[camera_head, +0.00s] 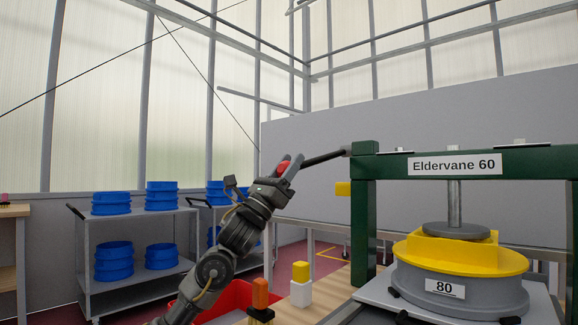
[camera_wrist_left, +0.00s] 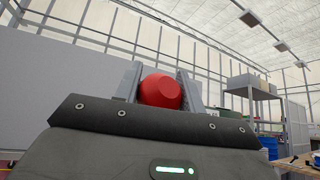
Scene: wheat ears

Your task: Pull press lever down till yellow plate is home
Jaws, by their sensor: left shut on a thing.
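The green press (camera_head: 362,215) stands at the right with an "Eldervane 60" sign. Its dark lever (camera_head: 323,158) sticks out to the left, close to level, rising slightly toward the press. My left gripper (camera_head: 288,167) is shut on the red lever knob (camera_head: 282,169). In the left wrist view the knob (camera_wrist_left: 160,91) sits between the two fingers. The yellow plate (camera_head: 468,258) lies on top of a grey round vessel (camera_head: 468,300) marked 80. A grey disc on the press screw (camera_head: 454,189) sits on the plate's raised middle. My right gripper is out of view.
A red tray (camera_head: 237,297) lies below my left arm. Grey carts (camera_head: 130,272) with blue round containers stand behind at the left. Open air surrounds the lever.

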